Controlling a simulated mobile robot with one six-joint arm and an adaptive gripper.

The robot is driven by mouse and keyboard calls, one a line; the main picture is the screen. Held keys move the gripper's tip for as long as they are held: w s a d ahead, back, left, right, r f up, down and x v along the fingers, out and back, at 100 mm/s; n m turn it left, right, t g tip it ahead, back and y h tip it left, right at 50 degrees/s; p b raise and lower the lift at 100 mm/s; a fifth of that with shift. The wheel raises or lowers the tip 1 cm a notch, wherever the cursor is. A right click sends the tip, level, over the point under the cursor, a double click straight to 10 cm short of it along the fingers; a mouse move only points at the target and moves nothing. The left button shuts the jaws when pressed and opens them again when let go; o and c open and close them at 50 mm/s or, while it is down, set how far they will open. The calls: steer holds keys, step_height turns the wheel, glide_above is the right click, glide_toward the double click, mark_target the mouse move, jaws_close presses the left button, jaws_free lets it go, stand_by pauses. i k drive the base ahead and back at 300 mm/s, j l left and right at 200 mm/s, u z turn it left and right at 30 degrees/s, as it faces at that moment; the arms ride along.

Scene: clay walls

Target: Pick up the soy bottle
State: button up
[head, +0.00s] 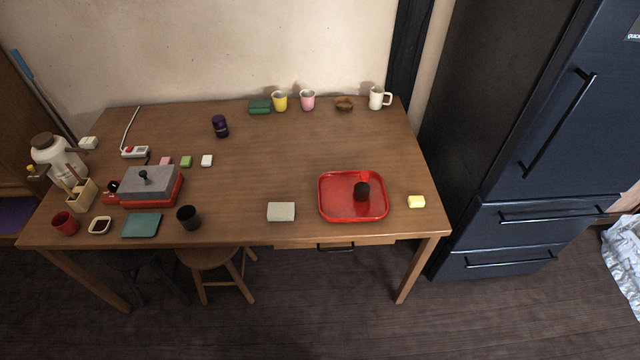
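A small dark bottle with a red top (362,191), which looks like the soy bottle, stands upright on a red tray (335,211). The tray lies near the front right of the wooden table (270,165). Only the head view is given, and my gripper does not show in it. Nothing is seen touching the bottle.
Cups and a white mug (378,98) stand at the back. A red-and-grey cooker (150,186) is at left. A dark fridge (520,120) stands beyond the right edge.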

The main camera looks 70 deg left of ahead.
mark_target(362, 188)
steer(key=u, duration=2.1)
steer(key=i+u, duration=0.4)
steer(key=i, duration=0.35)
steer(key=i+l+u, duration=0.1)
steer(key=i+u, duration=0.3)
steer(key=i, duration=0.35)
